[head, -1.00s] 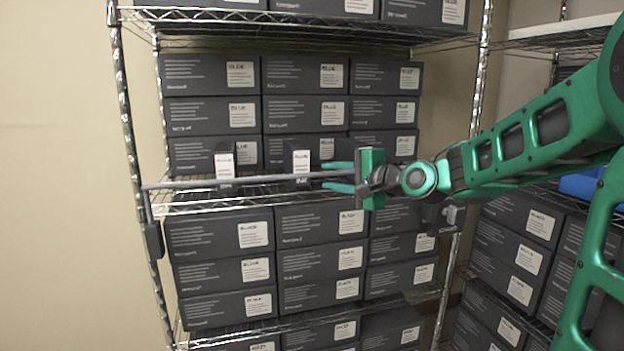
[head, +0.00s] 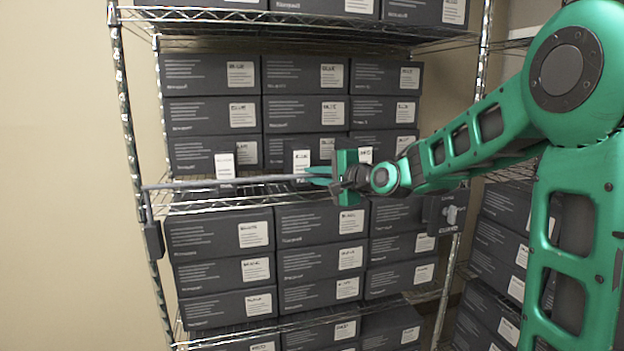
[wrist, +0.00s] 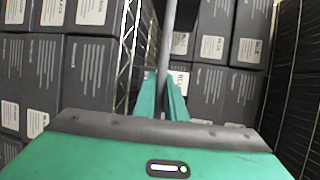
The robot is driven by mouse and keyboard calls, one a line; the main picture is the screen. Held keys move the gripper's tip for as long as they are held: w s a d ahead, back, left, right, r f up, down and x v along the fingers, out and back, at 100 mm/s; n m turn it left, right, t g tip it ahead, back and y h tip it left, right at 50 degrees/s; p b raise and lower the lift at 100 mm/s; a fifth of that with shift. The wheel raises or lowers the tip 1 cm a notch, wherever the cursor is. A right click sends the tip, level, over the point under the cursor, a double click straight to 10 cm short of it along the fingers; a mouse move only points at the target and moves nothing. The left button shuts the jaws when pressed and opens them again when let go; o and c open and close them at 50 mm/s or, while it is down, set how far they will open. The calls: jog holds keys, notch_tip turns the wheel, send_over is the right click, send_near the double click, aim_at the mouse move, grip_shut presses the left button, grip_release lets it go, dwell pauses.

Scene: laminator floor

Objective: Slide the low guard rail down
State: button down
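The low guard rail (head: 235,180) is a thin grey bar running level across the front of the shelf in the head view. Its left end meets a drop bracket at the left post. It also shows in the wrist view (wrist: 166,45), running away between the fingers. My gripper (head: 318,176) is at the rail's middle part. Its green fingers lie close on either side of the bar and look shut on it; they also show in the wrist view (wrist: 163,92). The rail's part behind my gripper is hidden.
Dark labelled boxes (head: 305,108) fill the shelves above and below the rail. Another stocked rack stands at right. Plain wall is at left.

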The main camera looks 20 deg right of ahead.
notch_tip(320, 180, down, 9)
dwell(0.5)
jog(key=c, duration=1.8)
grip_release()
jog(key=shift+r, duration=0.15)
jog(key=shift+s+d, duration=0.1)
jog(key=v, duration=1)
jog(key=shift+s+d+r, duration=0.1)
jog(key=shift+s, duration=0.1)
